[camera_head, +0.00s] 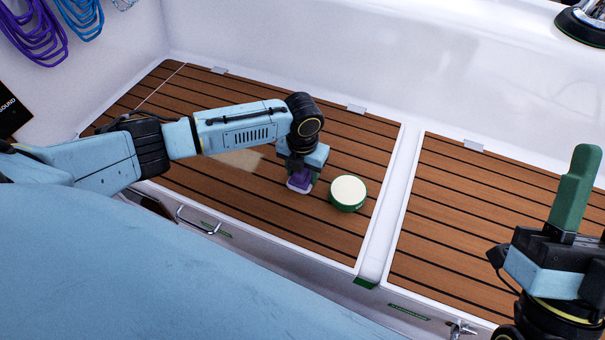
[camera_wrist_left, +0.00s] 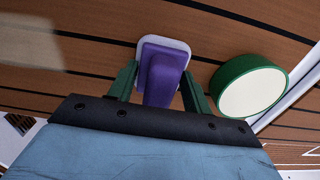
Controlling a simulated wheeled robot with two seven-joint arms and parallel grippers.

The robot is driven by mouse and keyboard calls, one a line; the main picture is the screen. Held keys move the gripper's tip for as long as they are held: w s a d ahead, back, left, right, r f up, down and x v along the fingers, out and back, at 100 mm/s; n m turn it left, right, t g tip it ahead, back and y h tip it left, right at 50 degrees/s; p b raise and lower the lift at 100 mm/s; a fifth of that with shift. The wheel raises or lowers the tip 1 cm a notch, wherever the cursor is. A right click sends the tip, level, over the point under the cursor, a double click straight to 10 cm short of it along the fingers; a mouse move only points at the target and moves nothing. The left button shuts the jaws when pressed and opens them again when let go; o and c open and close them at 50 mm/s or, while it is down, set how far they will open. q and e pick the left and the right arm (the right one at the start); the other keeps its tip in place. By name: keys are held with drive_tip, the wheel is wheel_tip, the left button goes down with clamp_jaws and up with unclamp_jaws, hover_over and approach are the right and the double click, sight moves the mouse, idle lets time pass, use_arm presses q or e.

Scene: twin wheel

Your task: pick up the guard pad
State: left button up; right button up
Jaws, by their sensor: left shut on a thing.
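The guard pad, a purple block on a white base, shows in the head view (camera_head: 300,182) on the slatted wooden deck, and in the left wrist view (camera_wrist_left: 163,68) between my fingers. My left gripper (camera_head: 301,180) points down at the deck and is shut on the purple part; its green fingers (camera_wrist_left: 156,90) stand on either side of it. The pad's white base seems to be at deck level; I cannot tell whether it touches the wood. My right gripper (camera_head: 574,190) is at the right edge of the head view, with a green finger pointing up; its opening is unclear.
A round green tin with a cream top (camera_head: 347,193) stands close to the right of the pad. A pale patch (camera_head: 238,160) lies on the deck to the left. Blue and purple ropes (camera_head: 45,28) hang at the upper left. The right deck panel (camera_head: 480,220) is clear.

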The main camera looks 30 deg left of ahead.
use_arm(q)
drive_tip(key=shift+r, duration=0.1)
drive_tip(key=shift+c, duration=0.4)
drive_tip(key=shift+r, duration=0.15)
drive_tip(key=shift+r+p, duration=0.55)
drive_tip(key=shift+r, duration=0.1)
wheel_tip(320, 180, up, 4)
drive_tip(key=shift+p, duration=1.15)
wheel_tip(320, 180, up, 4)
drive_tip(key=shift+f+p, duration=0.1)
drive_tip(key=shift+p, duration=0.85)
drive_tip(key=shift+r, duration=0.25)
use_arm(e)
drive_tip(key=w+f+g+h, duration=0.3)
drive_tip(key=w+f+g, duration=0.1)
drive_tip(key=f+g, duration=0.7)
drive_tip(key=shift+d+f+h, duration=0.4)
drive_tip(key=shift+f, duration=0.45)
